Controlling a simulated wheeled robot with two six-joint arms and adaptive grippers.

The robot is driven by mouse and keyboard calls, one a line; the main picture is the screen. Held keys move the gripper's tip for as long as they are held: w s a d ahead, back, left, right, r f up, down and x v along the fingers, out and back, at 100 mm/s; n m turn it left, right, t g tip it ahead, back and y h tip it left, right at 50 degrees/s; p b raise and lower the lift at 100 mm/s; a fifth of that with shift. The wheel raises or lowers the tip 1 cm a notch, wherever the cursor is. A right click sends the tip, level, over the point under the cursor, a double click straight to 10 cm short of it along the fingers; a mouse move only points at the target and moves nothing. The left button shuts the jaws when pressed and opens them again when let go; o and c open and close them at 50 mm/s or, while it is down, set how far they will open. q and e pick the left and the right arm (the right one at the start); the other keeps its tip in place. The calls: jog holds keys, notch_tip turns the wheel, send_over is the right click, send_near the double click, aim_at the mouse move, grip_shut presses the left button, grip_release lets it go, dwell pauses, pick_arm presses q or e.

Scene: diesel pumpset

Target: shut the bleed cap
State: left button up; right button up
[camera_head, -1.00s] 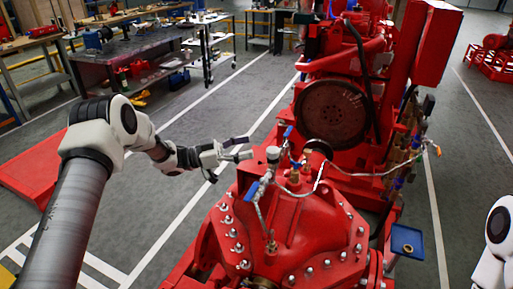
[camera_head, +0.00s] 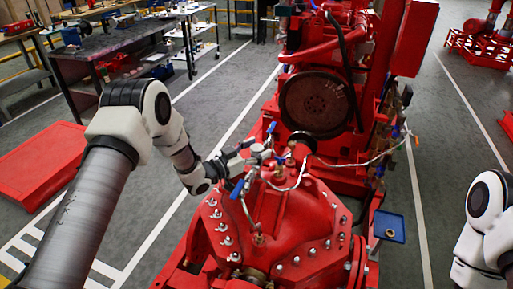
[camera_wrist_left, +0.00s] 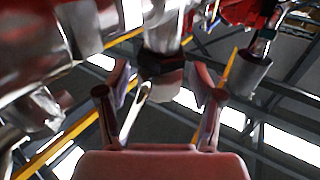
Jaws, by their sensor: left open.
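The bleed cap (camera_head: 257,149) shows as a small grey piece on top of the red pump (camera_head: 291,207), among thin pipes and blue-handled valves. My left gripper (camera_head: 246,153) reaches in from the left and its fingers are at the cap, partly hiding it. In the left wrist view, a silver cylinder with a dark hexagonal lower part (camera_wrist_left: 161,65), which looks like the cap's fitting, stands between the open fingers (camera_wrist_left: 160,92). A gap shows on both sides of it; contact cannot be made out. My right gripper is outside the views; only my right arm shows.
Blue valve handles (camera_head: 237,189) and another blue handle (camera_head: 271,128) stand close to the left gripper. Thin hoses cross the pump top. A blue tray (camera_head: 389,227) is at the pump's right.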

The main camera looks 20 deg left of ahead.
pick_arm(q)
jog(key=c, duration=1.2)
jog(key=shift+o, duration=0.2)
